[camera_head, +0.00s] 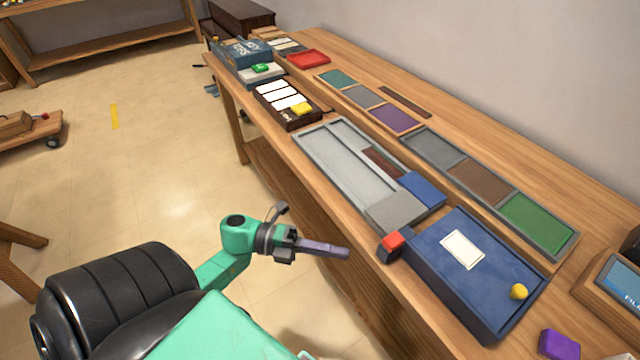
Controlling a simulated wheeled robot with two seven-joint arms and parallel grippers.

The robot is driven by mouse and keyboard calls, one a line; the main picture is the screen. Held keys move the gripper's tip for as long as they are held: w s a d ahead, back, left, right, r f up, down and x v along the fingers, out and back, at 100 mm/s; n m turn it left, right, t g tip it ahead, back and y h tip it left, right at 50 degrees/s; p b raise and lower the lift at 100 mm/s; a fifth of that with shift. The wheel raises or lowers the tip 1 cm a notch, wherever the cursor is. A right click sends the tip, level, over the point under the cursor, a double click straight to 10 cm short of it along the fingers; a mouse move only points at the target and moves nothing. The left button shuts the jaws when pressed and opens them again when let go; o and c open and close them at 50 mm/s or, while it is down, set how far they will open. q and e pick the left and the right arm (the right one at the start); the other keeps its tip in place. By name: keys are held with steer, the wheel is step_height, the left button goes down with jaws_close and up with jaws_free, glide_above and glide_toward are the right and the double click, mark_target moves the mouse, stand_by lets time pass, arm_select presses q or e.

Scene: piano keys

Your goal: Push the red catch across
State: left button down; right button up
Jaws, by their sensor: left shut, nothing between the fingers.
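The red catch (393,240) is a small red block on a dark mount at the table's front edge, beside the left front corner of a blue box (470,275) with a white label and a yellow knob. My left gripper (345,253) is shut and empty, pointing right toward the catch. It is in front of the table edge, with a visible gap to the left of the catch. My right gripper is not in view.
A grey tray (322,165) with grey, brown and blue pieces lies left of the blue box. Coloured panels (480,182) line the back. A purple block (558,345) sits at the lower right. Open floor (150,200) lies left of the table.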

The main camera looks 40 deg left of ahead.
mark_target(385, 238)
arm_select(q)
steer(key=w+d+p, duration=0.1)
steer(key=w+d, duration=0.4)
steer(key=shift+w, duration=0.2)
steer(key=shift+w+d+f+b, duration=0.1)
steer(key=shift+w+d+b, duration=0.25)
steer(key=shift+w, duration=0.3)
steer(key=shift+w+d+f+b, duration=0.1)
steer(key=shift+w+d+b, duration=0.15)
steer(key=shift+w, duration=0.35)
steer(key=shift+w+d, duration=0.1)
steer(key=shift+w, duration=0.25)
steer(key=shift+s+r, duration=0.1)
steer(key=shift+r, duration=0.1)
